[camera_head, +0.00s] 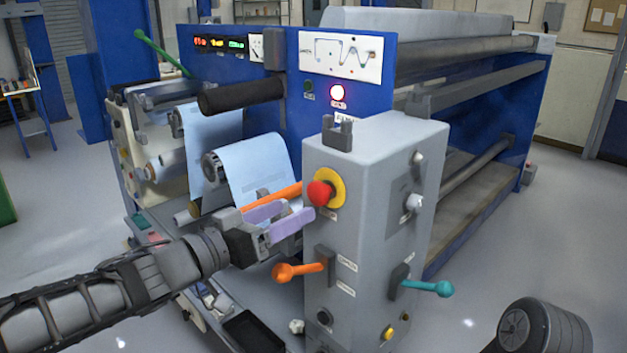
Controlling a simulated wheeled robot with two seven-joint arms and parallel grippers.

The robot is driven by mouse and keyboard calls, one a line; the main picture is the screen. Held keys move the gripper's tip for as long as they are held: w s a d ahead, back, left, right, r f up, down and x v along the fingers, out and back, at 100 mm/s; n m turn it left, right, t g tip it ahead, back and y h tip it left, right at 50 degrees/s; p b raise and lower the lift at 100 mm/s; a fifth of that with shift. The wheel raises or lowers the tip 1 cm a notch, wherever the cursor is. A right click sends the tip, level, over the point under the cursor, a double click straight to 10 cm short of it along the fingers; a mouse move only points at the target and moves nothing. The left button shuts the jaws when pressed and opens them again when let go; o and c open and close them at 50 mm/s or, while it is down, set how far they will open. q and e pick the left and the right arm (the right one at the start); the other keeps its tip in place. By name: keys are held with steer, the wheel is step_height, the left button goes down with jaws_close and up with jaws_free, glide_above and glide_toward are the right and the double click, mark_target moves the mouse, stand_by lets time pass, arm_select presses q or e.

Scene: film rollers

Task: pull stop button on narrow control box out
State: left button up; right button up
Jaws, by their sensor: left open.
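The narrow control box (345,235) is a tall grey cabinet standing in front of the blue machine. Its stop button (320,193) is a red mushroom knob on a yellow round plate (338,188), high on the box's left-facing side. I cannot tell from this view whether the knob is pressed in or out. My left gripper (299,211) comes in from the left with two pale purple fingers. It is open and empty, with its fingertips just left of and slightly below the red knob, seemingly apart from it. My right gripper is not in view.
An orange-handled lever (298,270) sticks out below the button, and a teal-handled lever (428,288) is on the box's right-hand side. An orange bar (275,196) lies behind my fingers. Blue film rollers (255,170) stand behind.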

mark_target(314, 195)
arm_select(q)
steer(key=shift+s+r, duration=0.25)
steer(key=shift+r, duration=0.35)
steer(key=shift+d, duration=0.1)
steer(key=x, duration=0.8)
steer(key=shift+f, duration=0.15)
steer(key=shift+c, duration=0.4)
jaws_close()
